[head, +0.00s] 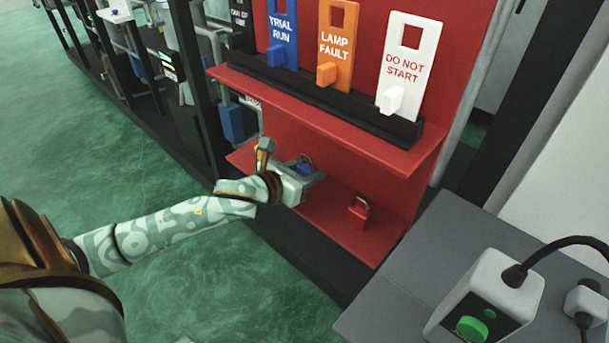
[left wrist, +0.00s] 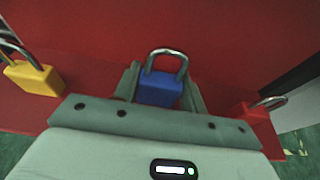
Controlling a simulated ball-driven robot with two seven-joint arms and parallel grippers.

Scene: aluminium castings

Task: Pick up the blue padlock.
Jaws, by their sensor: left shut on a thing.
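The blue padlock (left wrist: 160,88) has a silver shackle and stands between the two fingers of my left gripper (left wrist: 163,85) in the left wrist view. The gripper is shut on its body, with the shackle upward. In the head view the blue padlock (head: 304,168) shows partly behind my left gripper (head: 312,176), over the lower red shelf (head: 330,222). I cannot tell whether the padlock still touches the shelf. My right gripper is not in view.
A red padlock (head: 358,211) stands on the lower shelf to the right; a yellow padlock (left wrist: 34,78) is to the left in the wrist view. The upper shelf (head: 428,158) with hanging tags overhangs. A grey table (head: 400,290) with a green-button box (head: 487,300) stands front right.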

